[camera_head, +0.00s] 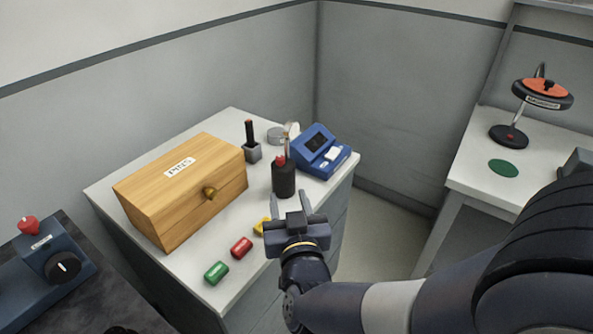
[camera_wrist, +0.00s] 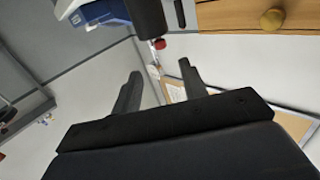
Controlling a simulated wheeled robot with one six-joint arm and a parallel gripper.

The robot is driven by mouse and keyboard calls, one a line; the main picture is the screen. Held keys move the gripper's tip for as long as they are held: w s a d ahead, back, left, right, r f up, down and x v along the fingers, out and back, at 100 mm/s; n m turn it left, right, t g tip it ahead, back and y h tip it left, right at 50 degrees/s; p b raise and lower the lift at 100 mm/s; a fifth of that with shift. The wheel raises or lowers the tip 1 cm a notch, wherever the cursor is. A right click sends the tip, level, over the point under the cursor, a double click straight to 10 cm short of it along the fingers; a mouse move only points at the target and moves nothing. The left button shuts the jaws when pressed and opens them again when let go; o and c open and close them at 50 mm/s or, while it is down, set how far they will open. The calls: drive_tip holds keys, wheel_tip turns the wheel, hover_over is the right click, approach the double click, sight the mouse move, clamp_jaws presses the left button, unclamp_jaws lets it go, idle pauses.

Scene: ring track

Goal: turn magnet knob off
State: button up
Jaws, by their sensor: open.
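A black round knob (camera_head: 62,267) with a white pointer mark sits on the front of a dark blue box (camera_head: 88,262) at the far left. The box also has a red button (camera_head: 28,225) and a label too small to read. A black disc with an orange top (camera_head: 542,93) and a label hangs on a curved stand at the right. I cannot tell which of these the magnet knob belongs to. My gripper (camera_head: 290,205) is open and empty over the white cabinet's front edge, far right of the black knob. My gripper (camera_wrist: 160,70) also shows open in the wrist view.
On the white cabinet (camera_head: 108,190) stand a wooden box (camera_head: 165,215) with a brass knob, a black cylinder (camera_head: 284,181) and a blue device (camera_head: 320,165). Red (camera_head: 241,247) and green (camera_head: 216,272) blocks lie at its front edge. Open floor (camera_head: 385,235) lies before the right table.

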sight(281, 164)
drive_tip(key=w, duration=0.3)
drive_tip(key=w+a, duration=0.1)
drive_tip(key=w, duration=0.6)
drive_tip(key=shift+w+a, duration=0.15)
drive_tip(key=shift+w, duration=0.2)
clamp_jaws()
